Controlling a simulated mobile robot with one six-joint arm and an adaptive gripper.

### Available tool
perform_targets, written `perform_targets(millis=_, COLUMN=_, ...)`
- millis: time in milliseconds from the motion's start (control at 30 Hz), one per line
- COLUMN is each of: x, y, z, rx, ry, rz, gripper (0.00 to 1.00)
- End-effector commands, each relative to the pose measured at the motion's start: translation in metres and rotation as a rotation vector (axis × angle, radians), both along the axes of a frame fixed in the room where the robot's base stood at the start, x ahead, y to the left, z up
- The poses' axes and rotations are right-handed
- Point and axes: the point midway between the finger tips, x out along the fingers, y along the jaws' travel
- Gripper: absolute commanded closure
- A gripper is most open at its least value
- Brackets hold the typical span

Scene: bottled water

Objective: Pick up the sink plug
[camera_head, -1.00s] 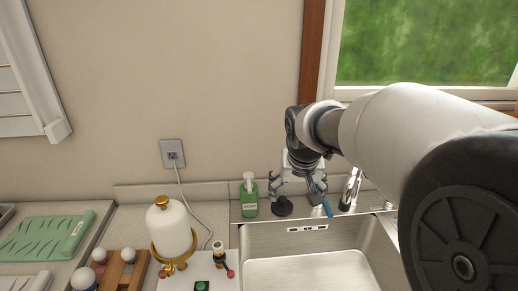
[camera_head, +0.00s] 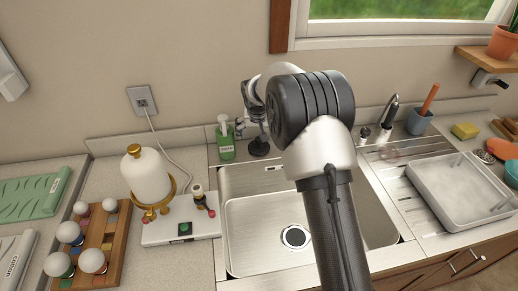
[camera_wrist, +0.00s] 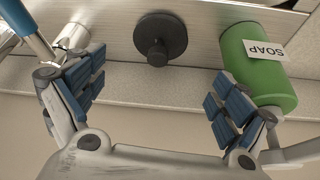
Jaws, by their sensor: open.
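The black sink plug (camera_head: 259,147), a round disc with a knob, sits on the steel ledge behind the sink, right of the green soap bottle. In the wrist view the plug (camera_wrist: 160,38) is at top centre, between the lines of my two fingers. My gripper (camera_wrist: 155,88) is open and empty, its blue-padded fingers spread wide and apart from the plug. In the head view my gripper (camera_head: 252,124) is just above the plug, partly hidden by my arm.
The soap bottle (camera_wrist: 258,65) stands close beside one finger in the wrist view. The tap (camera_head: 388,113) is right of my arm. The sink basin (camera_head: 262,238) is empty in front. A white water dispenser (camera_head: 146,177) stands on the left counter.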

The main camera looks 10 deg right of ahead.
Motion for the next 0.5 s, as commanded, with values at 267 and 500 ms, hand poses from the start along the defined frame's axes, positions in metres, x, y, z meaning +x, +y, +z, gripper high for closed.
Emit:
perform_targets(millis=267, x=0.011, y=-0.002, z=-0.024, rx=0.000, ry=-0.001, rz=0.000, gripper=0.06)
perform_targets(millis=500, x=0.026, y=-0.008, z=-0.055, rx=0.000, ry=0.001, rz=-0.002, gripper=0.06)
